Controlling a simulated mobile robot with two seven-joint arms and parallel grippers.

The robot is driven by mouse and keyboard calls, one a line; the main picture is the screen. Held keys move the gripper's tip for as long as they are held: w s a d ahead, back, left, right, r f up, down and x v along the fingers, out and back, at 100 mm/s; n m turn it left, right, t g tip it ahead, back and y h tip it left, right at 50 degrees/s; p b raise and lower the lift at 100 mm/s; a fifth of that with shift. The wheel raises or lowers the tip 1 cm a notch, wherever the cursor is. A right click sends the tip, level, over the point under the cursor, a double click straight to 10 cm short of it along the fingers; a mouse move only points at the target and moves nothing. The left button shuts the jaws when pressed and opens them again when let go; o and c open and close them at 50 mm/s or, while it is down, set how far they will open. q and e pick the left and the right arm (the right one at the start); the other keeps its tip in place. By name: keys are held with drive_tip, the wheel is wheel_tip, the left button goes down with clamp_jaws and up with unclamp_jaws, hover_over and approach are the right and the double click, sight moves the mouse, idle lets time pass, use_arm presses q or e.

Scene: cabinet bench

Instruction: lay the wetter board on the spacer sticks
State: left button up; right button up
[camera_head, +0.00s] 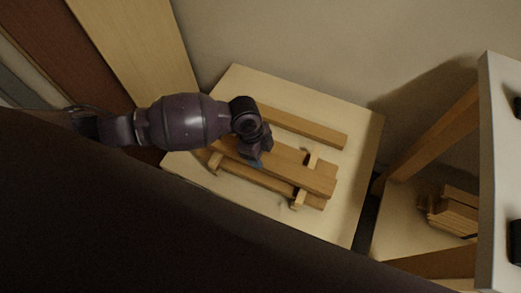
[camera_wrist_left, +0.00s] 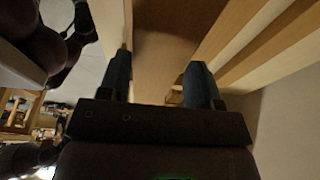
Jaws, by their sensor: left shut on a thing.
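My left gripper (camera_head: 258,160) is shut on a wooden board (camera_head: 310,180) over the pale bench top. In the left wrist view its two blue fingers (camera_wrist_left: 160,85) stand either side of the held board (camera_wrist_left: 163,40). Small pale spacer sticks show at the right front (camera_head: 298,200), further back (camera_head: 313,158) and at the left (camera_head: 215,162). Other boards lie at the sticks, one in front of the held board (camera_head: 270,183) and one behind it (camera_head: 288,152). The held board looks just above or touching the stack; I cannot tell which. Which board is wetter does not show clearly. My right gripper is not in view.
A separate board (camera_head: 305,127) lies towards the back of the pale bench top (camera_head: 355,135). A wooden-framed rack with a pile of small wood pieces (camera_head: 450,213) stands at the right. A wall is behind the bench. The bench's right side is clear.

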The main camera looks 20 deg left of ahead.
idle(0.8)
use_arm(q)
drive_tip(key=o, duration=1)
drive_tip(key=shift+f, duration=0.1)
drive_tip(key=shift+c, duration=0.6)
